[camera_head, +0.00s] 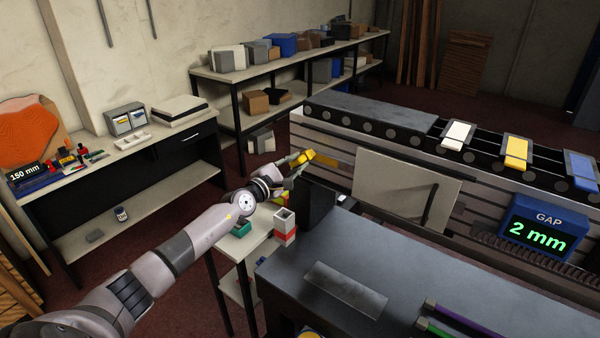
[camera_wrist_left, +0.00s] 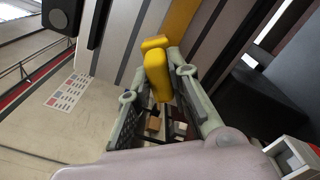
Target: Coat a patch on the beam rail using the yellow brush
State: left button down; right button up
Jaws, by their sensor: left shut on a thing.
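My left gripper (camera_head: 291,168) is shut on the yellow brush (camera_head: 303,158), beside the near side of the slatted grey beam rail (camera_head: 400,165). In the left wrist view, the brush's thick yellow handle (camera_wrist_left: 157,75) sits between the fingers of the gripper (camera_wrist_left: 155,85). A flat orange-yellow strip (camera_wrist_left: 182,22) continues beyond the handle over the grey slats (camera_wrist_left: 130,45). In the head view this strip (camera_head: 332,162) lies against or just in front of the rail; I cannot tell whether it touches, or whether it is brush or coating. My right gripper is out of view.
A pale panel (camera_head: 395,188) stands against the rail, right of the brush. A dark worktable (camera_head: 400,270) fills the front. A blue display (camera_head: 545,228) reads "GAP 2 mm".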

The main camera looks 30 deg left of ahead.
pick_arm(q)
jog(key=shift+a+r, duration=0.1)
jog(key=shift+s+p, duration=0.3)
jog(key=shift+p, duration=0.1)
jog(key=s+p, duration=0.1)
jog(key=s, duration=0.2)
jog(key=shift+s+a+p, duration=0.1)
jog(key=shift+s+p, duration=0.2)
jog(key=shift+s+a, duration=0.1)
jog(key=shift+s, duration=0.7)
jog(key=shift+s, duration=0.1)
jog(key=shift+s+a+p, duration=0.1)
jog(key=shift+s+p, duration=0.4)
jog(key=shift+s, duration=0.9)
